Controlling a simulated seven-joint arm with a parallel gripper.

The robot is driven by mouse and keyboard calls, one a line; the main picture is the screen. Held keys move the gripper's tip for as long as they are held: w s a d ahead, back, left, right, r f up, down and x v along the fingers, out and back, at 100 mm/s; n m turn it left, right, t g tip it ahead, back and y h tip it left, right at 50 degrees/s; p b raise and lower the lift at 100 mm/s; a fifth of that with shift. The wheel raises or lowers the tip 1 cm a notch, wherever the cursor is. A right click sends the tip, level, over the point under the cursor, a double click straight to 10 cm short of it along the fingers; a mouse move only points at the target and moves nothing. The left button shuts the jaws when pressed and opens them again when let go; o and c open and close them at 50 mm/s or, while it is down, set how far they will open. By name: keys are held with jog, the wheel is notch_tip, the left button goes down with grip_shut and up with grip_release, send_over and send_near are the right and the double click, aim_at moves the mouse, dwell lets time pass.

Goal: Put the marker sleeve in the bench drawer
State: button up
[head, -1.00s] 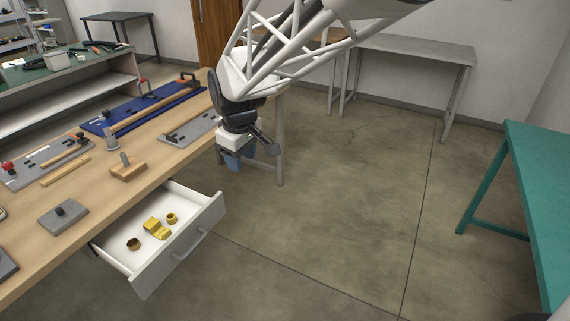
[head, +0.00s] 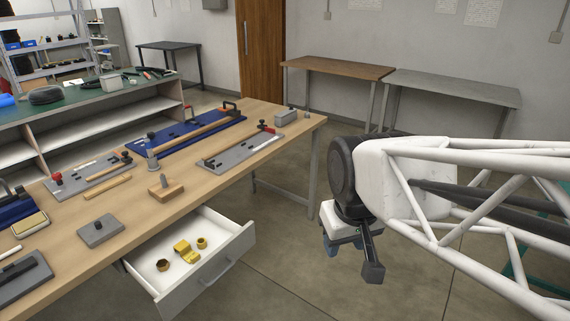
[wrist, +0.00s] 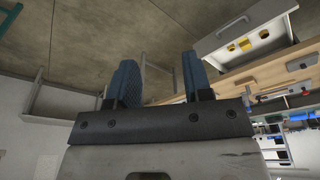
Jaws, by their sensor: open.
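The bench drawer (head: 215,269) is pulled open below the wooden bench, and it also shows at the upper right of the wrist view (wrist: 214,45). Inside lie a brownish-gold ring (head: 163,265), a yellow bent piece (head: 186,251) and a small yellow ring (head: 202,243). I cannot tell which of these, if any, is the marker sleeve. My gripper (head: 330,244) hangs over the floor to the right of the drawer, well apart from it. In the wrist view its blue fingers (wrist: 160,82) are apart with nothing between them.
The bench top (head: 128,212) holds grey fixture plates, a blue board (head: 185,139), a wooden block with a peg (head: 166,188) and a grey block with a knob (head: 100,230). A green-topped shelf unit (head: 110,95) stands behind. Floor between drawer and gripper looks clear.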

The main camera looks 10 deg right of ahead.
jog(key=shift+m, duration=0.7)
jog(key=shift+s+d+f, duration=0.1)
jog(key=shift+s+d, duration=0.1)
jog(key=shift+s, duration=0.5)
jog(key=shift+s+d+f, duration=0.15)
jog(key=shift+s, duration=0.5)
jog(key=shift+s+d+f, duration=0.1)
jog(key=shift+s+d, duration=0.1)
jog(key=shift+s, duration=0.5)
